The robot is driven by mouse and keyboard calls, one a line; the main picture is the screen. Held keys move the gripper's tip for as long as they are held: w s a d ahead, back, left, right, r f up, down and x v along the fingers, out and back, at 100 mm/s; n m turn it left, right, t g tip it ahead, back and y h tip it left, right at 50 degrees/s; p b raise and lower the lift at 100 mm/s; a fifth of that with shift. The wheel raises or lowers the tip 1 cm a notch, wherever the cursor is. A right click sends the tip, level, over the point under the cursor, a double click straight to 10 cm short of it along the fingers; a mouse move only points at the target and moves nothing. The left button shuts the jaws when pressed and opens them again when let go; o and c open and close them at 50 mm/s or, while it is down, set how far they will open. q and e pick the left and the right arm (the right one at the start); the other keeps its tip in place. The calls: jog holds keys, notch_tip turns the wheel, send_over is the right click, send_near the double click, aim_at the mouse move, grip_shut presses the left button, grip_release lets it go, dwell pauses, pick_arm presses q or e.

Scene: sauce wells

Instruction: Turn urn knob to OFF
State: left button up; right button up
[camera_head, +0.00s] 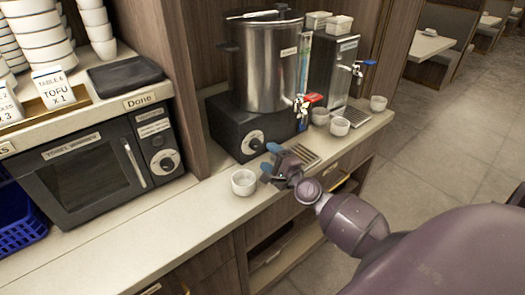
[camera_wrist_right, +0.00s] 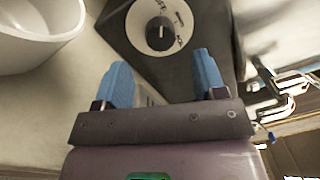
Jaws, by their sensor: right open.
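The urn (camera_head: 272,65) is a steel pot on a black base (camera_head: 228,128) against the wood panel. Its knob (camera_head: 255,142) sits on the front of the base, a black grip on a pale round dial. In the right wrist view the knob (camera_wrist_right: 160,33) is at the top middle, just beyond the fingertips. My right gripper (camera_head: 271,160) is open and empty, in front of the base, with blue fingers. In the wrist view the right gripper's fingers (camera_wrist_right: 162,75) are spread below the dial, apart from the knob. The dial's lettering is too small to read. My left gripper is not in view.
A white cup (camera_head: 244,182) stands on the counter just left of my right gripper; it also shows large in the wrist view (camera_wrist_right: 35,30). A drip grate (camera_head: 304,155), taps (camera_head: 301,103) and more cups (camera_head: 339,126) are to the right. A towel warmer (camera_head: 90,170) stands left.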

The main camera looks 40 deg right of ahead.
jog(key=s, duration=0.4)
jog(key=shift+s+d+f, duration=0.1)
jog(key=shift+s+f, duration=0.05)
jog(key=shift+s, duration=0.2)
jog(key=shift+s+b, duration=0.3)
jog(key=shift+s, duration=0.1)
